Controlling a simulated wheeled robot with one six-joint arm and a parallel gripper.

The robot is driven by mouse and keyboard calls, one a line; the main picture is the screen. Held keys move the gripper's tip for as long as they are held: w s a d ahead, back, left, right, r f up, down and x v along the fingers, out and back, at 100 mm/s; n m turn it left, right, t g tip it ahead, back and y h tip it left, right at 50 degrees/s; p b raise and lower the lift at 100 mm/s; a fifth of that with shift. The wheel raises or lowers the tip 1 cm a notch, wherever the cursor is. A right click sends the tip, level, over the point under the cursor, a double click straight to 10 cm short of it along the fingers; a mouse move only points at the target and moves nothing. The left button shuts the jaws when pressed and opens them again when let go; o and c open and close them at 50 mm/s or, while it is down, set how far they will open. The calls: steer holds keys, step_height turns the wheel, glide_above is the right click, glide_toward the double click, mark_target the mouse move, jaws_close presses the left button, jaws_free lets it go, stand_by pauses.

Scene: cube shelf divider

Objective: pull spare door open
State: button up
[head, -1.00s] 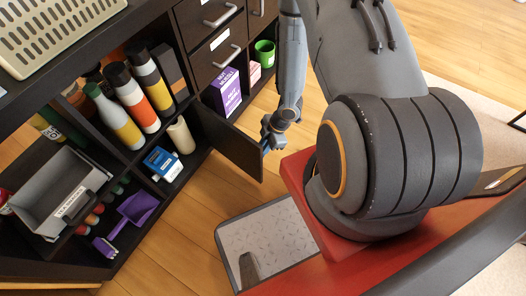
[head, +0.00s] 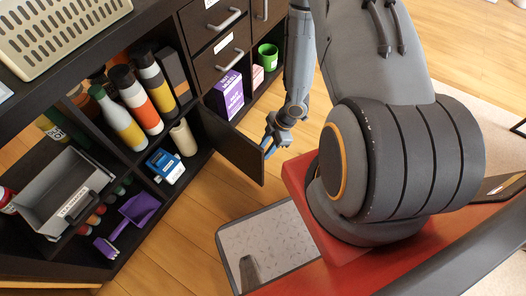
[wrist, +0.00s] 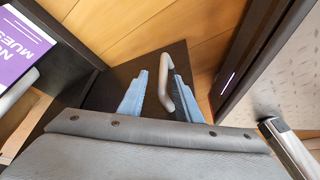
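The dark door (head: 236,148) stands swung out from the shelf unit, hinged at its left end in the head view. Its dark face (wrist: 120,78) also shows in the wrist view, with a pale metal bar handle (wrist: 181,92). My gripper (head: 271,146) is at the handle side of the door, near its free edge. In the wrist view the light-blue fingers (wrist: 154,88) are spread apart. The handle overlaps the right finger, and the left finger is clear of it. I cannot tell whether finger and handle touch.
The dark shelf unit (head: 105,182) holds bottles, a grey bin (head: 62,190) and a purple dustpan (head: 137,210). A purple box (head: 229,92) stands beside the door's hinge side.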

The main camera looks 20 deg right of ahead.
steer(key=v, duration=0.4)
steer(key=shift+r+p, duration=0.35)
steer(key=shift+r, duration=0.05)
